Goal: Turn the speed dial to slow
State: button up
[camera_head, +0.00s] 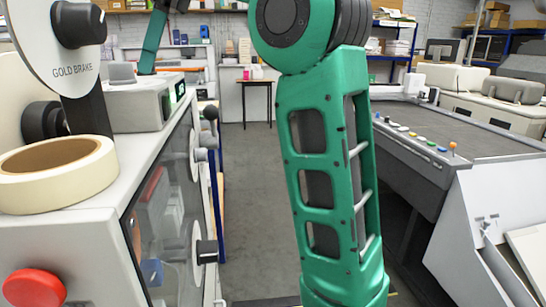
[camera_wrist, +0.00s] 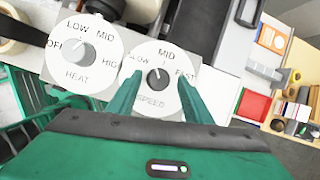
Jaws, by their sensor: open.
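In the wrist view the speed dial (camera_wrist: 150,100) is a white disc marked SLOW, MID and FAST, with a dark round knob (camera_wrist: 158,79) at its centre. A small light mark shows on the knob, near its upper part on the MID side; its exact direction is hard to tell. My gripper (camera_wrist: 159,77) is open, its two green fingers over the disc, one on each side of the knob. Contact with the knob cannot be told. The left finger partly covers the SLOW side, and the right finger is beside FAST. My gripper is outside the head view.
A heat dial (camera_wrist: 85,52) with a grey knob sits left of the speed dial. Open floor (camera_head: 250,190) lies behind my green arm.

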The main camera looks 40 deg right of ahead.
jog(key=m, duration=0.2)
jog(key=m+t+h, duration=0.1)
jog(key=m, duration=0.3)
jog(key=shift+s+a+t+h, duration=0.25)
jog(key=shift+s+t+h, duration=0.05)
jog(key=shift+t, duration=0.1)
jog(key=shift+m+h, duration=0.6)
jog(key=shift+m, duration=1.2)
jog(key=shift+a+m+t, duration=0.1)
jog(key=shift+m+t, duration=0.2)
jog(key=shift+m, duration=0.1)
